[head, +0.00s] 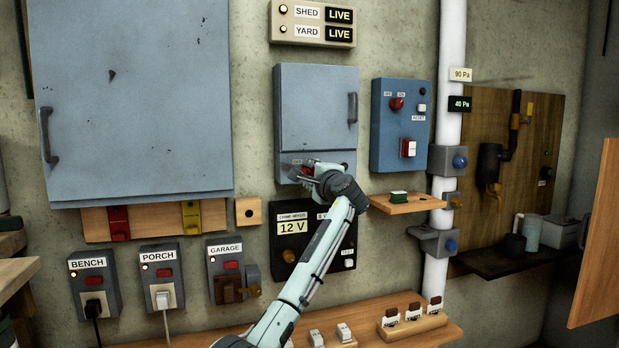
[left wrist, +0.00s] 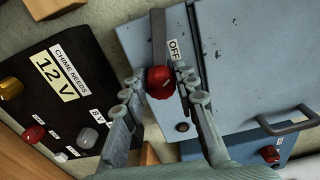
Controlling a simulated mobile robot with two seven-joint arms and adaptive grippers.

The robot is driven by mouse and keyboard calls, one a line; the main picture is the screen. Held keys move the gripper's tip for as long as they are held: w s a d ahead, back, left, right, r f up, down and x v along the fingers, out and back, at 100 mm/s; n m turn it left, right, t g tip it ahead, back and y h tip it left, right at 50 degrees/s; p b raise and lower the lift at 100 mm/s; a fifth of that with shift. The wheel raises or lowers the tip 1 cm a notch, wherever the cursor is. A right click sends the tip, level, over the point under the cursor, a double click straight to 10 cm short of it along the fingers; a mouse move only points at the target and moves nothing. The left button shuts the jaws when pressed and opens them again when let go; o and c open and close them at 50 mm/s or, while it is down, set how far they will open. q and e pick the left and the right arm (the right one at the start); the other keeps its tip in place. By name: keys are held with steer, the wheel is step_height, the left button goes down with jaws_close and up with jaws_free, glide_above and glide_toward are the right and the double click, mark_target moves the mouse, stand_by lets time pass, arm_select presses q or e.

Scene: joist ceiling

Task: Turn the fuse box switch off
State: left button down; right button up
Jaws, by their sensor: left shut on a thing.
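The fuse box (head: 317,95) is a small blue-grey cabinet on the wall with a closed door and a dark handle. Its switch, a flat grey lever with a red knob (left wrist: 160,82), is on its lower part, beside an OFF label (left wrist: 173,50). My left gripper (head: 312,172) is at the bottom of this box and hides most of the switch in the head view. In the left wrist view its two fingers (left wrist: 160,90) are on either side of the red knob, shut on it. My right gripper is in neither view.
A black 12 V box (head: 283,240) hangs just below. A blue box with a red knob (head: 402,125) and a small wooden shelf (head: 407,203) are to the right. A large grey cabinet (head: 130,100) is left. The SHED and YARD panel (head: 312,23) above reads LIVE twice.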

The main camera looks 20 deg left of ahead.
arm_select(q)
steer(key=shift+f+n, duration=0.1)
steer(key=shift+n, duration=0.4)
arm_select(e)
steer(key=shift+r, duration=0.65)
arm_select(q)
steer(key=c, duration=1.2)
jaws_free()
steer(key=shift+o, duration=0.2)
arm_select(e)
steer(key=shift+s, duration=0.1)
arm_select(q)
steer(key=shift+s+d, duration=0.15)
steer(key=v, duration=1.1)
steer(key=shift+s+d, duration=0.2)
steer(key=shift+s, duration=0.05)
